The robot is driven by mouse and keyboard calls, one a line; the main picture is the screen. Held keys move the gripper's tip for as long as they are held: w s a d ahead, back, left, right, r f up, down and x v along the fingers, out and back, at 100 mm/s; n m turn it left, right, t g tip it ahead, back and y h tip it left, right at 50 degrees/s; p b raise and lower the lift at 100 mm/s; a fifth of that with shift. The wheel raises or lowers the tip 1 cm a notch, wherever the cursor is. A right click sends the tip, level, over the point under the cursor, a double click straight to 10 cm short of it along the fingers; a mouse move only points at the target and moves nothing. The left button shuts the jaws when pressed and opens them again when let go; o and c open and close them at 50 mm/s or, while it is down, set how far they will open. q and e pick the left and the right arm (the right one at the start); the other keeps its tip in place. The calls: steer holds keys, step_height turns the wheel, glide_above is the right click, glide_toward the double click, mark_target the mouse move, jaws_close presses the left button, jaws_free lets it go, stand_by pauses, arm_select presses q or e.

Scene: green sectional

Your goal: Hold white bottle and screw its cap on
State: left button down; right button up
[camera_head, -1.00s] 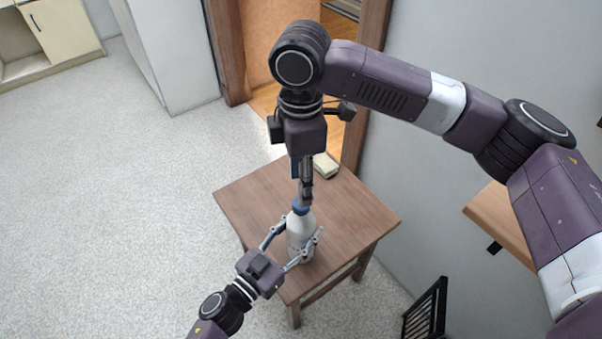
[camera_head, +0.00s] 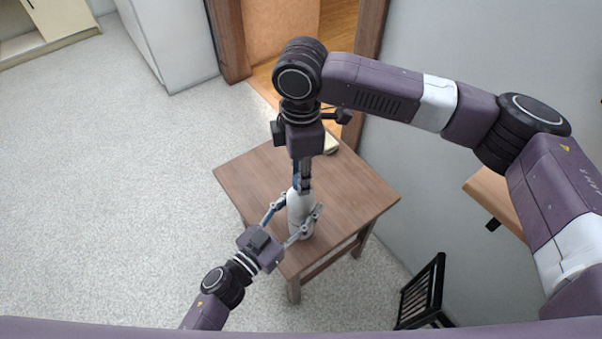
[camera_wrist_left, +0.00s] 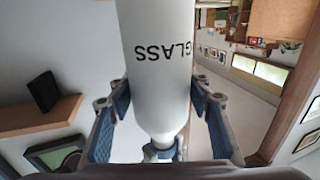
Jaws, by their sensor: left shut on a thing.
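The white bottle (camera_head: 300,213) stands upright at the front edge of the small wooden table (camera_head: 345,195). My left gripper (camera_head: 294,222) is shut on it from the front left, one finger on each side. In the left wrist view the bottle (camera_wrist_left: 160,85) appears upside down, with GLASS lettering, between the finger pads. My right gripper (camera_head: 303,188) points down at the bottle's top, its fingers seen nearly edge-on. Those fingers hide most of the cap, so their grip is unclear. A blue-grey part (camera_wrist_left: 161,152) shows at the neck in the left wrist view.
A small pale object (camera_head: 331,145) lies at the table's back, partly behind my right gripper. A wall (camera_head: 460,90) and wooden shelf (camera_head: 497,205) are on the right. A black slatted item (camera_head: 422,292) stands at the lower right. The floor on the left is clear.

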jaws_close()
steer(key=o, duration=0.7)
jaws_free()
steer(key=shift+o, duration=0.2)
steer(key=shift+r, duration=0.1)
step_height(320, 180, up, 12)
arm_select(q)
steer(key=c, duration=0.9)
jaws_free()
steer(key=shift+c, duration=0.2)
